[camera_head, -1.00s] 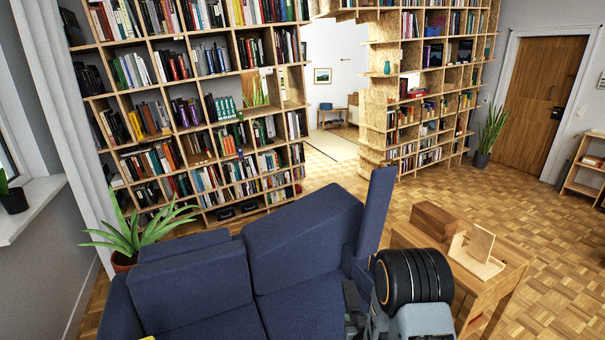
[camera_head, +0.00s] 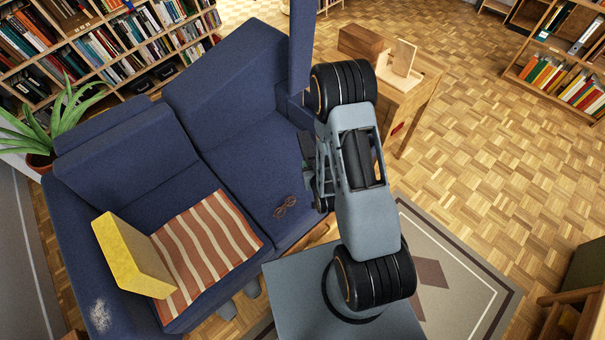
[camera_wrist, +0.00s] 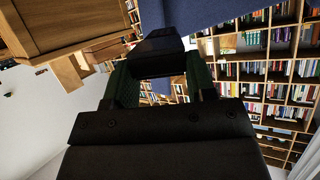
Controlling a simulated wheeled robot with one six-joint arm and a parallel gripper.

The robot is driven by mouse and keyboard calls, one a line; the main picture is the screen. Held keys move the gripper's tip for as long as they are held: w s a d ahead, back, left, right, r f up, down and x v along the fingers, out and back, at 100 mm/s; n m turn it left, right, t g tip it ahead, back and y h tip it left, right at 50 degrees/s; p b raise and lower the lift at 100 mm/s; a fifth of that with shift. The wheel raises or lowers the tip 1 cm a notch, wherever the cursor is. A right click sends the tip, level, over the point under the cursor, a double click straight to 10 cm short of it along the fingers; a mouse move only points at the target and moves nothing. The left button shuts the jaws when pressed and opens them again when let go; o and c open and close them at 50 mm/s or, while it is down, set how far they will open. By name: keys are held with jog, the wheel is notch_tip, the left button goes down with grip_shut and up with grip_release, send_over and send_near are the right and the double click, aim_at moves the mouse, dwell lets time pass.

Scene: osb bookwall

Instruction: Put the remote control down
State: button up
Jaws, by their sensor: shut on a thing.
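My gripper (camera_wrist: 160,80) is shut on a dark, blocky thing, which I take to be the remote control (camera_wrist: 160,45). It sits between the two green fingers in the wrist view, and its face with buttons cannot be made out. In the head view my gripper (camera_head: 308,150) is mostly hidden by my arm, beside the right end of the blue sofa (camera_head: 225,90). Its height above the sofa is hard to tell.
Glasses (camera_head: 284,207) lie on the right seat. A striped blanket (camera_head: 205,245) and yellow cushion (camera_head: 130,255) cover the left seat. A wooden side table (camera_head: 425,90) with a brown box (camera_head: 360,42) and stand (camera_head: 404,57) is right of the sofa. Open parquet lies right.

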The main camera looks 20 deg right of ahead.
jog(key=w+d+f+b, duration=0.1)
jog(key=d+f+b, duration=0.9)
jog(key=d+b, duration=0.65)
jog(key=s+a+f+n+g+y+b, duration=0.2)
jog(key=s+a+f+n+y+b, duration=0.1)
jog(key=s+n+y+b, duration=0.3)
jog(key=f+n+y, duration=0.1)
jog(key=n+y, duration=0.1)
jog(key=y, duration=0.1)
jog(key=shift+s+a+f+b, duration=0.15)
jog(key=shift+a+f+b, duration=0.15)
jog(key=shift+a, duration=0.1)
jog(key=w+a+f+b, duration=0.1)
jog(key=w+f+b, duration=0.1)
jog(key=w+f, duration=0.1)
jog(key=w+a+f+b, duration=0.2)
jog(key=w+f, duration=0.1)
jog(key=w, duration=0.2)
jog(key=w+a+f+b, duration=0.2)
jog(key=w+f+b, duration=0.1)
jog(key=w, duration=0.1)
jog(key=shift+a+f, duration=0.1)
jog(key=shift+a, duration=0.15)
jog(key=shift+w+a+f+b, duration=0.1)
jog(key=shift+w+f+b, duration=0.1)
jog(key=shift+f+b, duration=0.5)
jog(key=shift+w+a+f+b, duration=0.1)
jog(key=shift+w+f+b, duration=0.15)
jog(key=shift+f, duration=0.75)
